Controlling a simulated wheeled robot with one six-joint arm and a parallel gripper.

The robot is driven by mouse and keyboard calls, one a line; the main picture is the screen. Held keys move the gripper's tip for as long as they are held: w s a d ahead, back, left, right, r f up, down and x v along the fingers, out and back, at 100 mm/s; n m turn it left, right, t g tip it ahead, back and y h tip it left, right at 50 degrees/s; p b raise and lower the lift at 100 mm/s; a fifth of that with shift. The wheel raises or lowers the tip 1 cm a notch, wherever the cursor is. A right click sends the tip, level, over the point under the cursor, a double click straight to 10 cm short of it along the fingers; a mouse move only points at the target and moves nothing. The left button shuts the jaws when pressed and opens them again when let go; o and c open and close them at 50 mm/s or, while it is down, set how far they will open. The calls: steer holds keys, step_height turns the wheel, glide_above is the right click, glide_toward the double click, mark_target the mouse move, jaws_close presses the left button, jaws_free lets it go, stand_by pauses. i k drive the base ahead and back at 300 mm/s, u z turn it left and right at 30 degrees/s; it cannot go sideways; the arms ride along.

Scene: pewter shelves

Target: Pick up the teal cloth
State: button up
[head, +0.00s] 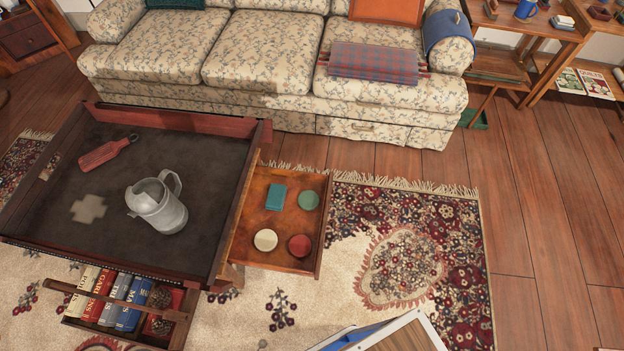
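A small teal rectangle, which looks like the folded teal cloth (275,197), lies in the open wooden drawer (250,248) at the right side of the low table. It lies flat, next to a green round disc (308,201). A cream disc (265,240) and a red disc (299,245) lie nearer the drawer's front in the picture. Nothing covers the teal piece. Another dark teal textile (175,4) shows partly on the sofa at the top edge. My gripper is not in view.
The table (215,268) has a raised rim and holds a metal pitcher (158,206) and a red-handled tool (107,152). A book caddy (75,318) sits below left. The sofa (260,55) stands behind. Wooden floor (540,200) at right is clear.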

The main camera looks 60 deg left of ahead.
mark_target(276, 198)
steer(key=i, duration=0.35)
steer(key=u, duration=3)
steer(key=i, duration=0.5)
steer(key=z, duration=0.05)
